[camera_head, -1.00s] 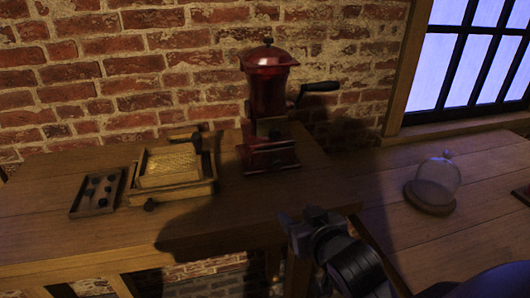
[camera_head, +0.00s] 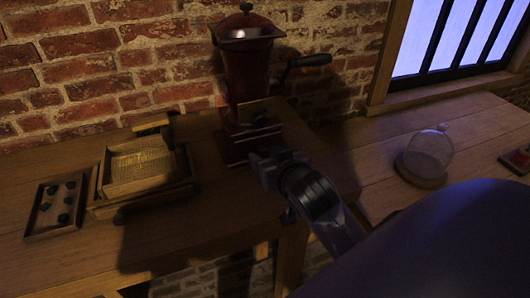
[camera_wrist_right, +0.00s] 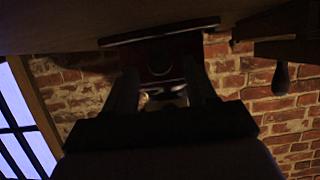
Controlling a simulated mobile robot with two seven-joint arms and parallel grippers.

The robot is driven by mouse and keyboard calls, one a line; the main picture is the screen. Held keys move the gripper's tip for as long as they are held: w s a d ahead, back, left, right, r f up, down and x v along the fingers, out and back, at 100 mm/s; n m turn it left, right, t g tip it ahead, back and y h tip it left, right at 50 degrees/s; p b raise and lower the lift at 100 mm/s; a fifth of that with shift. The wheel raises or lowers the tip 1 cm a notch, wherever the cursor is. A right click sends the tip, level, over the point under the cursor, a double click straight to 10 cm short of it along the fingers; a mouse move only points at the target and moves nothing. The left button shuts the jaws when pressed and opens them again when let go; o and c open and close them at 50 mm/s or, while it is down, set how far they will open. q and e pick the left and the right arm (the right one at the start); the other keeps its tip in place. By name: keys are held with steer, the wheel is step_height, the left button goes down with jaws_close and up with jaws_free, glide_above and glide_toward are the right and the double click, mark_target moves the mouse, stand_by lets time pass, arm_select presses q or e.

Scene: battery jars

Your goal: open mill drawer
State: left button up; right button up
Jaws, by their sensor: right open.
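The red mill (camera_head: 246,70) stands on the wooden table against the brick wall, its crank handle out to the right. Its lower base (camera_head: 232,150), where the drawer would be, is partly hidden behind my right gripper (camera_head: 268,158). My right gripper is open and in front of the base. In the right wrist view, upside down, the mill base (camera_wrist_right: 160,37) lies beyond the two fingers (camera_wrist_right: 163,90), and a small pale round knob (camera_wrist_right: 143,98) shows between them. Contact cannot be told. My left gripper is not in view.
A wooden box with a woven-looking top (camera_head: 140,165) and a small tray of dark pieces (camera_head: 57,207) lie left of the mill. A glass dome (camera_head: 429,155) stands on the right table. The table's front edge is close below my gripper.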

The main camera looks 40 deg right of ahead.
steer(key=shift+x, duration=1.25)
steer(key=shift+c, duration=0.3)
